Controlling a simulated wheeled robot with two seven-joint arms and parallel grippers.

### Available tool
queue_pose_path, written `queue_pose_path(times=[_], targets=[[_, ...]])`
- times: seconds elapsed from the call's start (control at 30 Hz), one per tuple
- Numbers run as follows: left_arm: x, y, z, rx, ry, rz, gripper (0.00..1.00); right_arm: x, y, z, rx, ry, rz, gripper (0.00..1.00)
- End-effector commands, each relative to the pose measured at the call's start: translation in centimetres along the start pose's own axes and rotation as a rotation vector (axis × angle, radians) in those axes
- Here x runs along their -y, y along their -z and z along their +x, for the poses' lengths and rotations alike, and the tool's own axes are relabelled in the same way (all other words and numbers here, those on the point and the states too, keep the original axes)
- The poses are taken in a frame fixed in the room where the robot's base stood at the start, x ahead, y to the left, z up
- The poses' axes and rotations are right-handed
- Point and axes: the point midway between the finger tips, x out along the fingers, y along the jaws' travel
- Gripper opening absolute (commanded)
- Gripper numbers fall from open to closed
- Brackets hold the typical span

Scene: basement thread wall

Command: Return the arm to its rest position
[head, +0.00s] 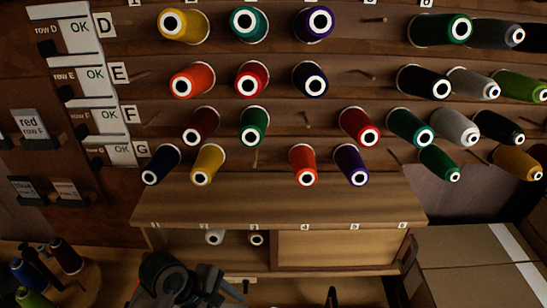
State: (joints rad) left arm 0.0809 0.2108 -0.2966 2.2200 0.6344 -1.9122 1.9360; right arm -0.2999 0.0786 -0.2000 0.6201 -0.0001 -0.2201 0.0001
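A dark arm of mine, which I take to be the left, rises from the bottom edge of the head view, left of centre. Its dark end, my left gripper (208,286), is in front of the low cabinet (335,249) under the thread wall. Its fingers are not clear against the dark background, so I cannot tell if they are open or shut. No thread spool is seen in it. My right gripper cannot be made out. A small dark tip at the bottom centre is too little to identify.
Rows of coloured thread spools (250,78) stick out from the wooden peg wall (300,55) above. Two pale spools (215,237) sit in the cabinet's open left part. Several spools (66,256) stand on a round wooden stand at lower left. Cardboard boxes (470,286) are at lower right.

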Motion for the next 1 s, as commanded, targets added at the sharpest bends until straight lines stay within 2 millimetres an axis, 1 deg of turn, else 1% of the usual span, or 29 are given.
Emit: queue_pose_path(times=[0.03,0.2,0.4,0.53,0.7,0.8,1.0], targets=[[1.1,0.3,0.5,-0.008,-0.01,0.066,0.63,0.0,0.0,0.0,0.0,0.0,0.0,0.31],[4.0,1.6,1.7,-0.067,-0.043,0.322,0.63,0.0,0.0,0.0,0.0,0.0,0.0,0.31],[7.7,3.4,2.3,-0.16,-0.044,0.628,0.63,0.0,0.0,0.0,0.0,0.0,0.0,0.31],[10.3,4.7,2.3,-0.23,-0.015,0.832,0.63,0.0,0.0,0.0,0.0,0.0,0.0,0.31],[13.5,6.2,1.9,-0.314,0.048,1.081,0.63,0.0,0.0,0.0,0.0,0.0,0.0,0.31],[14.9,7.0,1.5,-0.349,0.088,1.189,0.63,0.0,0.0,0.0,0.0,0.0,0.0,0.31],[17.0,8.0,0.8,-0.393,0.159,1.349,0.63,-0.1,0.0,0.0,0.0,-0.001,0.0,0.31]])
